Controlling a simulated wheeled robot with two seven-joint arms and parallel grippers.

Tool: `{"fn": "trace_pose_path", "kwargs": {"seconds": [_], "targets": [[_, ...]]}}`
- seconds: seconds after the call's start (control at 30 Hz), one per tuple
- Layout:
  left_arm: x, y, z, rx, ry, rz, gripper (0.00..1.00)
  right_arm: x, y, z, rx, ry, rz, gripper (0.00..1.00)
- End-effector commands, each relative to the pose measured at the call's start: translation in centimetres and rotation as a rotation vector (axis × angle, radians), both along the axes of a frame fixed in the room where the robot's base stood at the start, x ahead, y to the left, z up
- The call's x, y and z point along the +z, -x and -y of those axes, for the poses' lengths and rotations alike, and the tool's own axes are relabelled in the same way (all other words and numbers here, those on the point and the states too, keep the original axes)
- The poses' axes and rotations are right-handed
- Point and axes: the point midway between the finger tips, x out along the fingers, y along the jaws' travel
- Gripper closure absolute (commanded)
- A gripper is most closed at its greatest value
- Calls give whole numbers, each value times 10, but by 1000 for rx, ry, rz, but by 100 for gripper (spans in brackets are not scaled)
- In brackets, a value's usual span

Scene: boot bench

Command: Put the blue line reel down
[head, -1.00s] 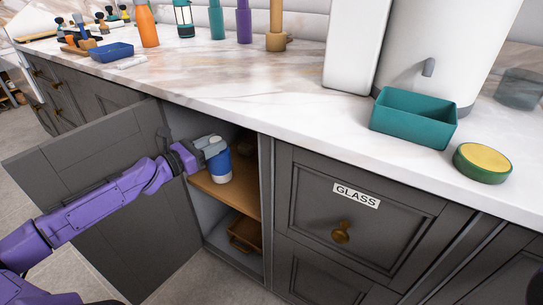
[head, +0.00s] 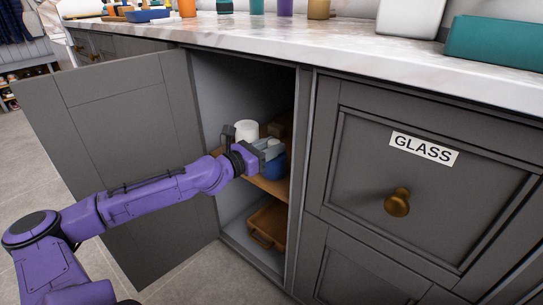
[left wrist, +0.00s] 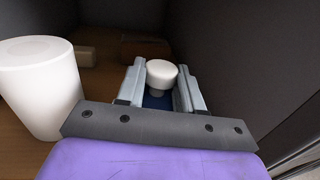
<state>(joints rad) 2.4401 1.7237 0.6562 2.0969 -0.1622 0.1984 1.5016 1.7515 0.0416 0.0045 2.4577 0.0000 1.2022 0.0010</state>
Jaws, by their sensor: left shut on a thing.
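The blue line reel (head: 272,166) is inside the open cabinet, at the level of its wooden shelf (head: 274,187). My left gripper (head: 268,149) is shut on it and hides much of it in the head view. In the left wrist view the reel's white round top (left wrist: 162,72) stands between the two fingers (left wrist: 160,88), with dark blue (left wrist: 157,102) below. The reel looks upright. I cannot tell whether its base touches the shelf. My right gripper is not in view.
A white cylinder (left wrist: 38,85) stands on the shelf left of the gripper. Brown blocks (left wrist: 145,50) lie farther back. The cabinet door (head: 120,150) is open to the left; a brown tray (head: 268,226) sits below. The GLASS drawer (head: 420,190) is shut.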

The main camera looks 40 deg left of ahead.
Motion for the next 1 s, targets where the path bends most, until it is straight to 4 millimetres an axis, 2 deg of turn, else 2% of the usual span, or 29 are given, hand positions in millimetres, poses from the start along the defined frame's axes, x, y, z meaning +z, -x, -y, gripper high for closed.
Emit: {"fn": "trace_pose_path", "kwargs": {"seconds": [0.27, 0.3, 0.37, 0.4, 0.63, 0.73, 0.87, 1.0], "targets": [[-2, 0, 0, 0, 0, -1, 100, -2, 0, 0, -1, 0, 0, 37], [-3, 0, 0, 0, 0, -2, 61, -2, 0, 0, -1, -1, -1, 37], [-1, 0, 0, 0, 0, -2, 41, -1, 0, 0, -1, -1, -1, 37], [-1, 0, 0, 0, 0, -2, 38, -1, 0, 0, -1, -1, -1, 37], [-1, 0, 0, 0, 0, -2, 38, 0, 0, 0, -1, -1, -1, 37], [6, 0, 0, 0, 0, -2, 38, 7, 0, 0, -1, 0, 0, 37], [9, 19, -6, 3, 9, -6, 38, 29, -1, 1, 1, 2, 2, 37], [10, 52, -15, 7, 8, -7, 38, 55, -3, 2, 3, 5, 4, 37]]}}
